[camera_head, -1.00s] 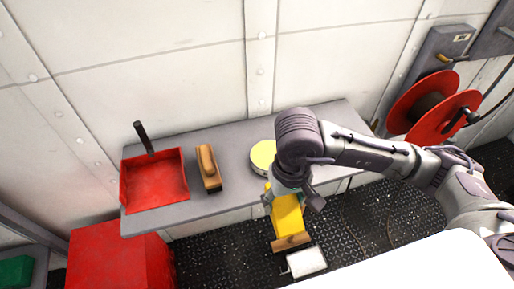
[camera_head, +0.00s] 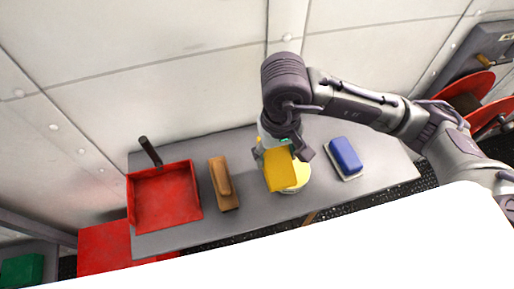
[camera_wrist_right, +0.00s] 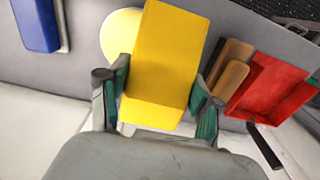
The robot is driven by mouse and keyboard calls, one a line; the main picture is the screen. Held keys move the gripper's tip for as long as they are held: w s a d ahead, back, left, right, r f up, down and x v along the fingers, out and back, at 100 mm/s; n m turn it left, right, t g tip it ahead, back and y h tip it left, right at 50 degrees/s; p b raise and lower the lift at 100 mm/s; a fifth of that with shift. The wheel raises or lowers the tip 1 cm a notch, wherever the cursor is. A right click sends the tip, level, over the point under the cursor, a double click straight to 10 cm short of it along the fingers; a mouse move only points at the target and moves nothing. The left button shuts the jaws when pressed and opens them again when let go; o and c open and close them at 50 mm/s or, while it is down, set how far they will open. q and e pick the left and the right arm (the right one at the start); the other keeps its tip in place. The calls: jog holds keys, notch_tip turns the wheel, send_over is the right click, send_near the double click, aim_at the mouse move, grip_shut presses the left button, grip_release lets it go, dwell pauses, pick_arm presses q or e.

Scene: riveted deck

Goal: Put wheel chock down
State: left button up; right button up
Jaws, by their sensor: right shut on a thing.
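The yellow wheel chock (camera_head: 277,171) is in my right gripper (camera_head: 283,150), which is shut on it above the grey bench (camera_head: 236,143). In the right wrist view the chock (camera_wrist_right: 165,62) sits between the two green-padded fingers of the gripper (camera_wrist_right: 158,95). Behind the chock is a round pale yellow disc (camera_head: 299,178), partly hidden by it. Whether the chock touches the disc or the bench cannot be told. My left gripper is not in view.
A wooden brush (camera_head: 222,184) and a red dustpan (camera_head: 165,197) lie left of the chock. A blue block on a white base (camera_head: 345,156) lies to the right. Bare bench shows between brush and chock, and at the right end. A red box (camera_head: 105,245) stands below left.

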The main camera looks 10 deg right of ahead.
jog(key=w+a+f, duration=0.1)
jog(key=w+f, duration=0.1)
jog(key=w+a+f+p, duration=0.1)
jog(key=w+a, duration=0.1)
jog(key=w, duration=0.1)
jog(key=w+a+f+p, duration=0.1)
jog(key=w+f, duration=0.1)
jog(key=shift+w+a+f, duration=0.3)
jog(key=shift+a, duration=0.1)
notch_tip(320, 180, down, 3)
jog(key=shift+s+f+p, duration=0.1)
jog(key=shift+p, duration=0.85)
jog(key=shift+f, duration=0.25)
jog(key=shift+f+b, duration=0.2)
jog(key=shift+b, duration=0.1)
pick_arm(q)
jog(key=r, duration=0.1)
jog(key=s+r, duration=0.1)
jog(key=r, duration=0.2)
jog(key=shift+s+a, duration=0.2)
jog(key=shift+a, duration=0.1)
pick_arm(e)
jog(key=o, duration=1.3)
